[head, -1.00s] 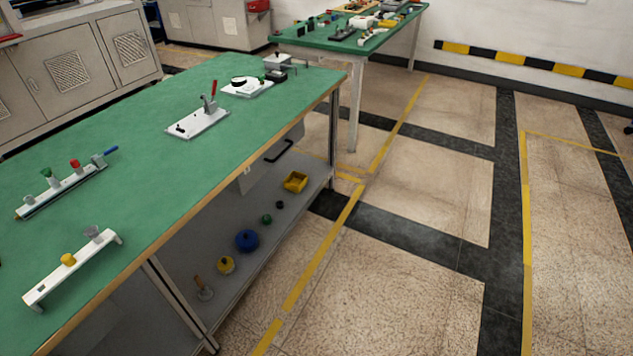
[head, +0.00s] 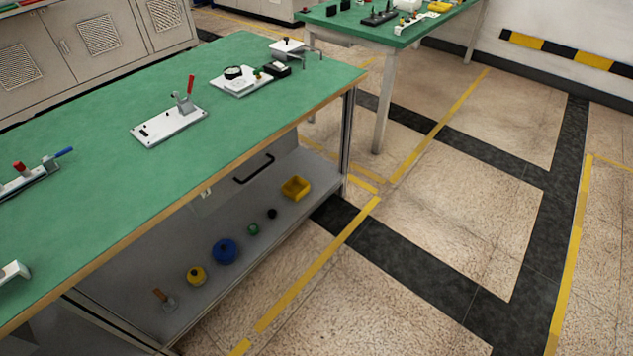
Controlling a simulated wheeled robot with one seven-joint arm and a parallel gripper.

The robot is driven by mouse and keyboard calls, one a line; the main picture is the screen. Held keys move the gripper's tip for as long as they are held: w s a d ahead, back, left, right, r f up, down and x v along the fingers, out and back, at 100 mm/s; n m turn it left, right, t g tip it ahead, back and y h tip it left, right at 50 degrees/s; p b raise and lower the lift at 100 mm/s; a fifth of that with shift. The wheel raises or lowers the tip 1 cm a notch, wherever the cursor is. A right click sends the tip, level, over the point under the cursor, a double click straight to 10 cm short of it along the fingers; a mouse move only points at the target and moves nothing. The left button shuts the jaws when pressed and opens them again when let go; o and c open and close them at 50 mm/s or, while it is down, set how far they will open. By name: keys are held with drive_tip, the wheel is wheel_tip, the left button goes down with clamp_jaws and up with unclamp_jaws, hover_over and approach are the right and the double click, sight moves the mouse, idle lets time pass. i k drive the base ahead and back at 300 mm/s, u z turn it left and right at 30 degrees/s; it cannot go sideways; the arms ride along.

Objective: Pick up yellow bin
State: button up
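The yellow bin (head: 296,188) is a small open-topped box. It sits on the grey lower shelf (head: 150,275) of the green-topped workbench, near the shelf's right end and close to a bench leg. Nothing covers it in the head view. My gripper is not in view.
The green worktop (head: 110,95) overhangs the shelf. A black knob (head: 272,213), a green knob (head: 253,229), a blue round part (head: 224,251) and a yellow knob (head: 196,275) stand left of the bin. A bench leg (head: 346,140) stands right of it. The floor (head: 340,290) in front is clear.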

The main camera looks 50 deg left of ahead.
sight(295, 187)
drive_tip(key=u, duration=0.3)
drive_tip(key=i, duration=1.1)
drive_tip(key=u, duration=0.85)
drive_tip(key=i, duration=0.65)
drive_tip(key=u, duration=0.4)
